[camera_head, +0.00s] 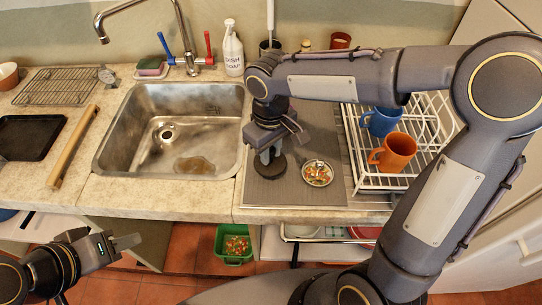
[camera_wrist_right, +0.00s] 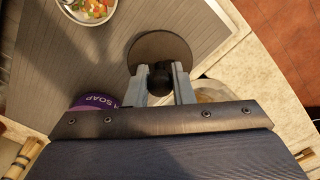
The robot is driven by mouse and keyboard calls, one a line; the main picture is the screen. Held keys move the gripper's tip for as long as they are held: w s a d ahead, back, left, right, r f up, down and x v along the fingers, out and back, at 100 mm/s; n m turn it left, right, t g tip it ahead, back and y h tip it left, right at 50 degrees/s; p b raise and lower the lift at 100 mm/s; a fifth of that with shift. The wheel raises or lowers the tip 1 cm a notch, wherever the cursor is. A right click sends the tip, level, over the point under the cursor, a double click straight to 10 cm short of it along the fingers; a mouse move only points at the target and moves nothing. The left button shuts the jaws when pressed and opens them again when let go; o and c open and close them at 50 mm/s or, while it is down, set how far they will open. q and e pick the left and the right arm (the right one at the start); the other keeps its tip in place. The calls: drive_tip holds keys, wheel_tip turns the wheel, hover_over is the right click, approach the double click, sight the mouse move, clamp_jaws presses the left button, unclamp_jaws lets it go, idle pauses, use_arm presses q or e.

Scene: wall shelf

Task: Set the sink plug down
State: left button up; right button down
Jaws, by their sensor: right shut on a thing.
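The sink plug is a dark round disc with a black knob (camera_wrist_right: 160,72); its disc (camera_head: 270,168) is at the left part of the grey ribbed mat, right of the sink. My right gripper (camera_head: 268,152) points down and is shut on the knob, one finger on each side in the right wrist view (camera_wrist_right: 160,88). The disc looks level and very close to the mat; I cannot tell whether it touches. My left gripper (camera_head: 122,242) is low in front of the counter, away from the plug; its fingers are not clear enough to tell open from shut.
A small strainer with food scraps (camera_head: 317,173) sits on the mat (camera_head: 330,130) right of the plug. A white dish rack (camera_head: 425,120) with blue and orange mugs (camera_head: 398,152) stands further right. A soap bottle (camera_head: 233,50) stands behind.

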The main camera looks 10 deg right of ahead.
sight(271, 160)
drive_tip(key=shift+w+d+f, duration=0.1)
drive_tip(key=shift+w+f, duration=0.05)
drive_tip(key=shift+f, duration=1.6)
drive_tip(key=shift+f, duration=0.1)
drive_tip(key=shift+f+b, duration=0.15)
drive_tip(key=shift+b, duration=0.15)
drive_tip(key=c, duration=1.3)
unclamp_jaws()
drive_tip(key=shift+o, duration=0.2)
wheel_tip(271, 160, up, 13)
drive_tip(key=shift+f+p, duration=0.2)
drive_tip(key=shift+p, duration=0.35)
